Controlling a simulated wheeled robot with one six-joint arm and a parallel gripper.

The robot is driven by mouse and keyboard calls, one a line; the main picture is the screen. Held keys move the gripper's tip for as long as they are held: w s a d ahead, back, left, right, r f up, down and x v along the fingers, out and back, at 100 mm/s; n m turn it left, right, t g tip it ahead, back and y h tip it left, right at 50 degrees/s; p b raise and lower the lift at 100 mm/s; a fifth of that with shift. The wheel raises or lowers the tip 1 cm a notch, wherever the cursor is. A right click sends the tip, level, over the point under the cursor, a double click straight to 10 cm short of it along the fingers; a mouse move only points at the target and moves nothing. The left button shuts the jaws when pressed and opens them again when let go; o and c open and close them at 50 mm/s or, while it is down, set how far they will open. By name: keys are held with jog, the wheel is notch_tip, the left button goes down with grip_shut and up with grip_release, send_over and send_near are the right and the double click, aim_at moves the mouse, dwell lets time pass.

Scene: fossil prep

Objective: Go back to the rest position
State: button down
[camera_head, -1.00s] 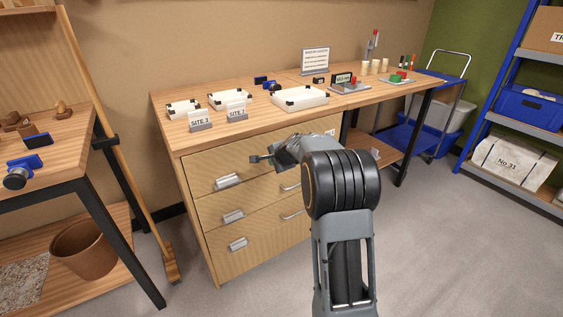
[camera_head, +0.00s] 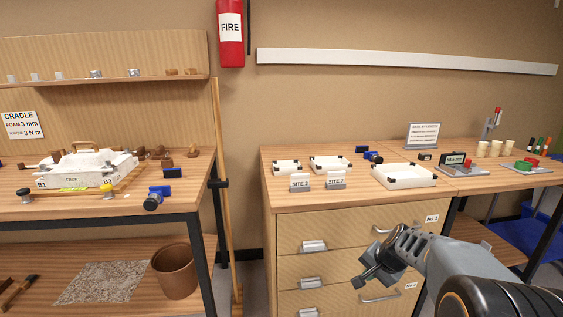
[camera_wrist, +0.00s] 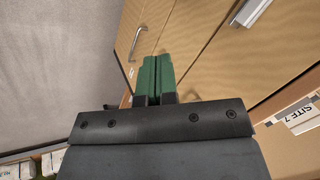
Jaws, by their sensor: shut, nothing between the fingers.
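My gripper (camera_head: 369,280) is in front of the drawer cabinet (camera_head: 290,225), below the level of its top, at the lower right of the head view. In the wrist view its two green fingers (camera_wrist: 154,78) are together with nothing between them. Behind them are the cabinet's wooden drawer fronts (camera_wrist: 190,30) and a drawer handle (camera_wrist: 136,44). I cannot tell exactly how far the fingers are from the drawer fronts.
White trays (camera_head: 404,176) and site cards (camera_head: 336,180) stand on the cabinet top. On the left, a workbench (camera_head: 100,208) holds a white block with a handle (camera_head: 85,170). A broom (camera_head: 222,190) leans between them. A brown pot (camera_head: 175,271) sits on the lower shelf.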

jog(key=s+a+r+n+h+p, duration=0.1)
jog(key=s+a+r+n+p, duration=0.3)
jog(key=s+r+p, duration=0.3)
jog(key=s+a+r+n+g+h+p, duration=0.1)
jog(key=s+a+r+n+p, duration=0.3)
jog(key=s+r+p, duration=0.4)
jog(key=s+r+n, duration=0.1)
jog(key=s+r, duration=0.2)
jog(key=r, duration=0.3)
jog(key=shift+s+a+p, duration=0.3)
jog(key=shift+s+a, duration=0.1)
